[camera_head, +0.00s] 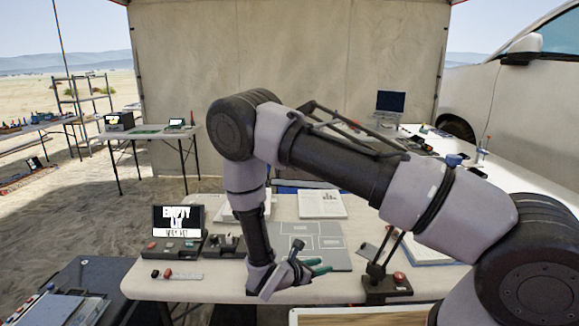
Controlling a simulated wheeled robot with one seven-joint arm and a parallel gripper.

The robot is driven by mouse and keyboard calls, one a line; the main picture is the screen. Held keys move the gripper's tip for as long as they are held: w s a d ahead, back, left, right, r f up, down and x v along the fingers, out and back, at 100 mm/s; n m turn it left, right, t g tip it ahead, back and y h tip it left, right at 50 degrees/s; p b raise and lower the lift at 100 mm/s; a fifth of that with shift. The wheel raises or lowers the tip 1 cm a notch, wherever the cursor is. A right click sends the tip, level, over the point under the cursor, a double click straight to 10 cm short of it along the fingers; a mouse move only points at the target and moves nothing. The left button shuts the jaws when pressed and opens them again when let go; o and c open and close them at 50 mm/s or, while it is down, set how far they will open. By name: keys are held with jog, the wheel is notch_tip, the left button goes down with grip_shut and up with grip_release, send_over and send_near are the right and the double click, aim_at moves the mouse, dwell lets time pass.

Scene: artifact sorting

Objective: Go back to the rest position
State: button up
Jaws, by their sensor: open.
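My arm reaches in from the right and bends down over the front table (215,285). My gripper (292,288) hangs low over the table, just in front of a grey mat with outlined compartments (318,240). It is open, though its fingers show only partly, and I see nothing held in it. A green-handled item (318,266) lies right beside the gripper on the mat's near side; I cannot tell whether they touch.
A small screen unit (178,222) stands at the table's left. A black device with a red button (388,285) stands right of the gripper. White sheets (321,204) lie behind the mat. A dark case (65,285) is at the lower left. A white vehicle stands at the right.

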jog(key=shift+w+d+r+m, duration=0.1)
jog(key=shift+r+m, duration=0.2)
jog(key=shift+r, duration=0.15)
jog(key=s+d+r+m+g+y, duration=0.15)
jog(key=d+r+m+g, duration=0.3)
jog(key=r+m, duration=0.6)
jog(key=s+d+r+m+g+y, duration=0.15)
jog(key=d+r+m+g, duration=0.35)
jog(key=r, duration=1.1)
jog(key=s+d+r+m+t+y, duration=0.2)
jog(key=s+r+m+y, duration=0.1)
jog(key=r, duration=0.4)
jog(key=s+d+r+m+t+y, duration=0.1)
jog(key=s+r+m+t+y, duration=0.2)
jog(key=s+r+m, duration=0.3)
jog(key=s+d+r+m+t+y, duration=0.2)
jog(key=s+r+m, duration=0.2)
jog(key=r, duration=0.5)
jog(key=shift+s+d+r+m+y, duration=0.3)
jog(key=shift+r+m+y, duration=0.1)
jog(key=shift+m, duration=0.35)
jog(key=shift+w+t, duration=0.1)
jog(key=shift+t, duration=0.15)
